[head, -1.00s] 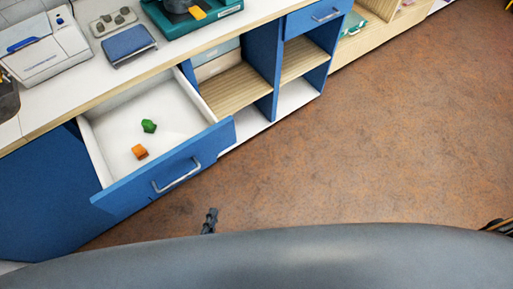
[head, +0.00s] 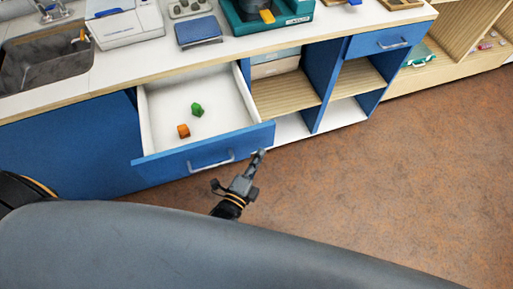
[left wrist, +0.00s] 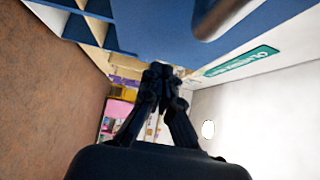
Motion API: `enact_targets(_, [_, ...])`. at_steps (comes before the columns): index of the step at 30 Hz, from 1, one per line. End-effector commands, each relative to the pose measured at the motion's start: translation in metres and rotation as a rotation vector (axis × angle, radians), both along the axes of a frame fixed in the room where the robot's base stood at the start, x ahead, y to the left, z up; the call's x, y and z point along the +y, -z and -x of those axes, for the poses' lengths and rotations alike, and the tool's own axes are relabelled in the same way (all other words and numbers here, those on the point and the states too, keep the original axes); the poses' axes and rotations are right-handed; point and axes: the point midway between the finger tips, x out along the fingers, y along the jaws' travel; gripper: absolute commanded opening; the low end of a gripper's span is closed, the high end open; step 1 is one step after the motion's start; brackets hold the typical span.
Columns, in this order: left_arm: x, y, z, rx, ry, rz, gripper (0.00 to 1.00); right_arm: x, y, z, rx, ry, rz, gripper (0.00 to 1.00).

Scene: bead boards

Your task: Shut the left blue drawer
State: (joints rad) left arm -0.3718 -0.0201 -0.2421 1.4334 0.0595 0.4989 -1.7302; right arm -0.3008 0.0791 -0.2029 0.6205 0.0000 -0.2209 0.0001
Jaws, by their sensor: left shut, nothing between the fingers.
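The left blue drawer (head: 160,162) is pulled out from under the counter, with its white inside showing. In the left wrist view, the shut fingers (left wrist: 160,72) point ahead below a blue panel (left wrist: 150,30), with a grey bar (left wrist: 215,18) at the top. My right gripper is not in view.
Open shelves (head: 285,92) stand right of the drawer, with a small shut blue drawer (head: 378,41) beyond. A sink (head: 48,55), a white machine (head: 125,25) and a blue pad (head: 199,31) are on the counter. The brown floor (head: 400,190) is clear at right.

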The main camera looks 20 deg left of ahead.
Motion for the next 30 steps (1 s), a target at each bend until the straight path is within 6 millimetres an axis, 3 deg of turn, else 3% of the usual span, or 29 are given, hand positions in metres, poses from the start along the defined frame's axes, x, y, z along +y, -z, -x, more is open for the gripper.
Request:
enact_targets(6, [0.011, 0.000, -0.016, 0.000, 0.001, 0.000, 0.00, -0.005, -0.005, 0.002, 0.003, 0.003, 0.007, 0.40])
enact_targets(23, [0.016, 0.000, -0.023, -0.002, 0.000, 0.001, 0.00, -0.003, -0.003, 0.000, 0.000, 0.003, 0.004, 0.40])
enact_targets(30, [0.036, 0.000, -0.053, -0.005, -0.001, -0.002, 0.00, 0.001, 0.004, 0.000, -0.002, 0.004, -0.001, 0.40])
